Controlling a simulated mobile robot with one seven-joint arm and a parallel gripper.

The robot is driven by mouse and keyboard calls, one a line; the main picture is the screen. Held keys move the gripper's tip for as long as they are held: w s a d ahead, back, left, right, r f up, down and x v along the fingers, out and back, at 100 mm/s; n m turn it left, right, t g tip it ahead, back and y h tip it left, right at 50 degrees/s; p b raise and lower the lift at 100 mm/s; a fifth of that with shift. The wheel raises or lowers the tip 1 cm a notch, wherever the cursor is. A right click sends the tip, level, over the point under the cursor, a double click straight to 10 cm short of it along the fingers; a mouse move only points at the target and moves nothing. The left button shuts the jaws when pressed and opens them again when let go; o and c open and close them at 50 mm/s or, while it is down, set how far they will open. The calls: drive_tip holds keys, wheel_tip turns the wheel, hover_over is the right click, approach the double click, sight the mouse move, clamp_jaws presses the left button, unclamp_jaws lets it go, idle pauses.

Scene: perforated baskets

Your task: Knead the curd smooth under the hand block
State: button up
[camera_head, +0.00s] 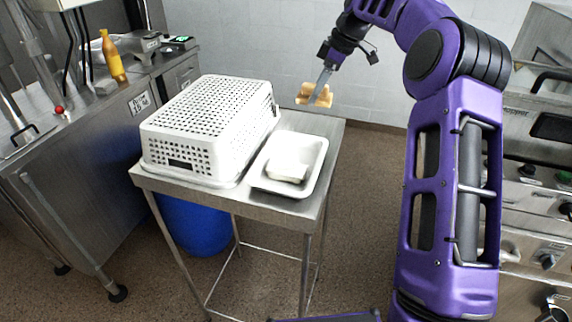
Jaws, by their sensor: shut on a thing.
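My gripper (323,84) is shut on a tan wooden hand block (304,94). It holds the block in the air near the far right corner of the small steel table, behind the tray in the picture. A pale white slab, the curd (287,171), lies in a shallow white tray (261,182) on the right part of the table. The block is apart from the curd. The gripper's fingertips are small, and the block partly hides them.
A white perforated basket (215,112) stands upside down on the steel table (233,193), left of the tray. A blue drum (198,226) is below. A steel counter with an orange bottle (112,58) is at left. Kitchen equipment (530,180) stands at right.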

drive_tip(key=shift+s+a+r, duration=0.1)
idle(0.5)
drive_tip(key=shift+s+a+r, duration=0.1)
drive_tip(key=shift+s+a, duration=0.15)
drive_tip(key=s+a+r, duration=0.2)
drive_tip(key=s+a, duration=0.3)
drive_tip(key=s, duration=0.3)
hover_over(283, 165)
drive_tip(key=d, duration=0.1)
wheel_tip(283, 165, down, 2)
drive_tip(key=shift+s+d+f+b, duration=0.1)
drive_tip(key=shift+f+b, duration=0.15)
drive_tip(key=shift+f, duration=1.25)
drive_tip(key=shift+s+d+f+b, duration=0.1)
drive_tip(key=shift+f+b, duration=0.1)
drive_tip(key=shift+f, duration=1.3)
drive_tip(key=shift+s+f+b, duration=0.1)
drive_tip(key=shift+f+b, duration=0.5)
drive_tip(key=shift+f, duration=0.15)
drive_tip(key=shift+r, duration=0.1)
